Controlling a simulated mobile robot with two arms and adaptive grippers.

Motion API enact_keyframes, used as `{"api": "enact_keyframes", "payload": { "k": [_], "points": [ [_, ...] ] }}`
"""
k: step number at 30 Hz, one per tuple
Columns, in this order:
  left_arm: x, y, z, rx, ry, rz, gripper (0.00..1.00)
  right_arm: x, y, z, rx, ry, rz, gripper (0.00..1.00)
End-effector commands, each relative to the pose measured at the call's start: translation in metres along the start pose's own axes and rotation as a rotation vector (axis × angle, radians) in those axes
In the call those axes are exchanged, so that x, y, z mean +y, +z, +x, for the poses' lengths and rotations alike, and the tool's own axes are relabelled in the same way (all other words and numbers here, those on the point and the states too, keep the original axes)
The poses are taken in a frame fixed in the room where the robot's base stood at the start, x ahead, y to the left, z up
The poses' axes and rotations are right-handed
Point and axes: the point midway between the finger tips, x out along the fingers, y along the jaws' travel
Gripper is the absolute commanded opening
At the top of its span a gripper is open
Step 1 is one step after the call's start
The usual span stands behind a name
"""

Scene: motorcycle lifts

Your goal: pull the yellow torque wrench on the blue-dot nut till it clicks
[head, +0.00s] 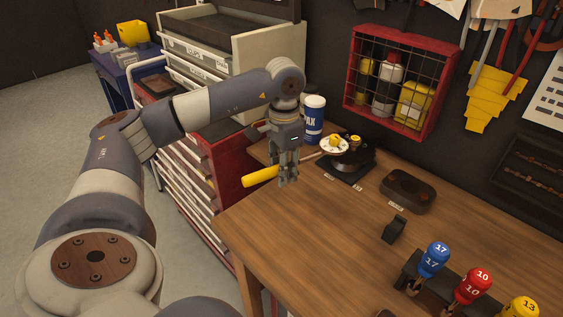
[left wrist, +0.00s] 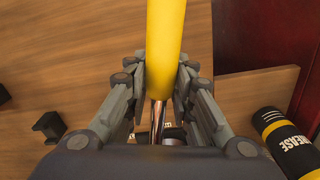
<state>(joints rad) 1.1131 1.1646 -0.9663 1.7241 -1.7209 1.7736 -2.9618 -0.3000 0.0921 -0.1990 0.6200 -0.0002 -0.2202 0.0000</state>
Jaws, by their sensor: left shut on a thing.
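The torque wrench has a yellow handle (head: 260,177) that sticks out to the left of my left gripper (head: 288,180). Its thin shaft runs right to a pale round piece with yellow parts (head: 334,144) on a dark fixture (head: 350,163). My left gripper is shut on the wrench near the handle's inner end. In the left wrist view the yellow handle (left wrist: 166,45) and bright metal shaft (left wrist: 158,120) lie between my fingers (left wrist: 160,72). The blue-dot nut cannot be made out. My right gripper is not in view.
A blue-and-white can (head: 314,120) stands behind the fixture. A dark tray (head: 407,190), a small black block (head: 395,229) and a rack with numbered blue (head: 433,260), red and yellow handles are on the bench. A red drawer cabinet (head: 222,165) adjoins its left side.

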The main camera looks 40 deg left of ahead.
Motion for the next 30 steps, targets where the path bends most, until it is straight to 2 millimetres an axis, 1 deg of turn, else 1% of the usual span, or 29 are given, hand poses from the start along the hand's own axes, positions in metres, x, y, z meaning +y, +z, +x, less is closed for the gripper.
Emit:
{"api": "enact_keyframes", "payload": {
  "k": [6, 8, 15, 23, 30],
  "points": [
    [0.000, -0.001, -0.002, 0.003, 0.000, 0.000, 0.00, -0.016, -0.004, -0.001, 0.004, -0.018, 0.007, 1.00],
    [0.000, -0.001, -0.003, 0.003, 0.000, -0.001, 0.00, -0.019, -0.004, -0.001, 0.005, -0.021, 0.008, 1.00],
    [0.001, -0.002, -0.008, 0.006, 0.001, 0.002, 0.00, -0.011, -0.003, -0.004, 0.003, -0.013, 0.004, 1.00],
    [0.001, -0.002, -0.012, 0.006, 0.001, 0.002, 0.00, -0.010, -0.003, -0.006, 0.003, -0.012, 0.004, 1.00],
    [0.001, -0.002, -0.025, 0.006, 0.001, 0.001, 0.00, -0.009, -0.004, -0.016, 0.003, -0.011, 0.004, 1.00]
  ]
}}
